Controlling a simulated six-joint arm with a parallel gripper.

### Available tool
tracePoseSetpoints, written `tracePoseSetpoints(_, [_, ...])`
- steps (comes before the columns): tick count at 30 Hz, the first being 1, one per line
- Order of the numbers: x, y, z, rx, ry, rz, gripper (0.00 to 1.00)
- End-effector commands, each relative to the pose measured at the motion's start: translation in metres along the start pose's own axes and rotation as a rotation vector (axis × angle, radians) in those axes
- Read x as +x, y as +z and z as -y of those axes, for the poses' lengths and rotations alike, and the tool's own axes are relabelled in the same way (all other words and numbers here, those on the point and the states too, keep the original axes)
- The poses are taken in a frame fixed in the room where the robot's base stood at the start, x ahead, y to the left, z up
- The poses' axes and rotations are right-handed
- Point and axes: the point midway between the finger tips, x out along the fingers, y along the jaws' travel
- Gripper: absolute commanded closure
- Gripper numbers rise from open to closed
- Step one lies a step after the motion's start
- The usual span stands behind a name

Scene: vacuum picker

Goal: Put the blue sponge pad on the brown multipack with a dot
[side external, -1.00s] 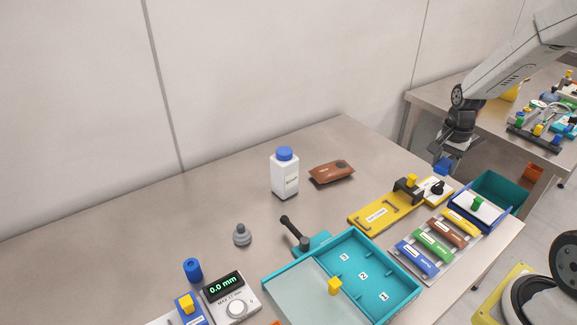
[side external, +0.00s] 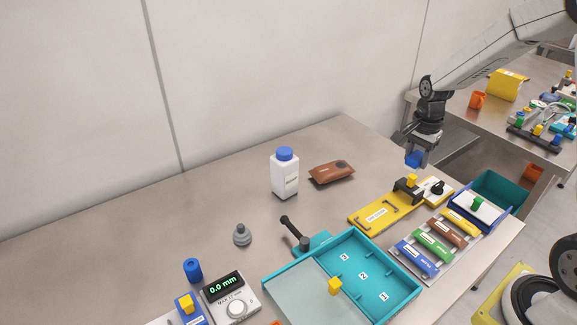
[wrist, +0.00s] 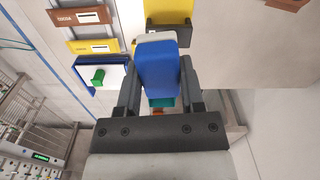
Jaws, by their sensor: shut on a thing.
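My gripper (side external: 418,153) is shut on the blue sponge pad (side external: 414,160) and holds it in the air, above and behind the right end of the yellow fixture. In the wrist view the blue sponge pad (wrist: 158,70) sits between the two fingers, with a pale layer at its far end. The brown multipack (side external: 328,174) lies flat on the table left of my gripper, with a dark round dot near its right end. The gripper and pad are well apart from it. A brown edge of it shows at the top right of the wrist view (wrist: 288,4).
A white bottle with a blue cap (side external: 285,175) stands just left of the multipack. The yellow fixture (side external: 380,215) with a raised black clamp lies in front. Bare table surrounds the multipack's back.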

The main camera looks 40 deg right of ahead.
Motion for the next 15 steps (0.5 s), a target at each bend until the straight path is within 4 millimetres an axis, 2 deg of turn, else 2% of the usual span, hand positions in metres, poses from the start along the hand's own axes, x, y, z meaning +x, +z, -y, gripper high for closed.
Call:
tracePoseSetpoints(1, [-0.003,0.011,0.01,0.006,-0.001,0.0,1.0])
tracePoseSetpoints(6, [-0.011,0.043,0.036,0.055,-0.002,-0.001,1.0])
tracePoseSetpoints(10, [-0.016,0.063,0.048,0.085,-0.001,-0.001,1.0])
tracePoseSetpoints(15, [-0.019,0.077,0.057,0.108,-0.001,-0.002,1.0])
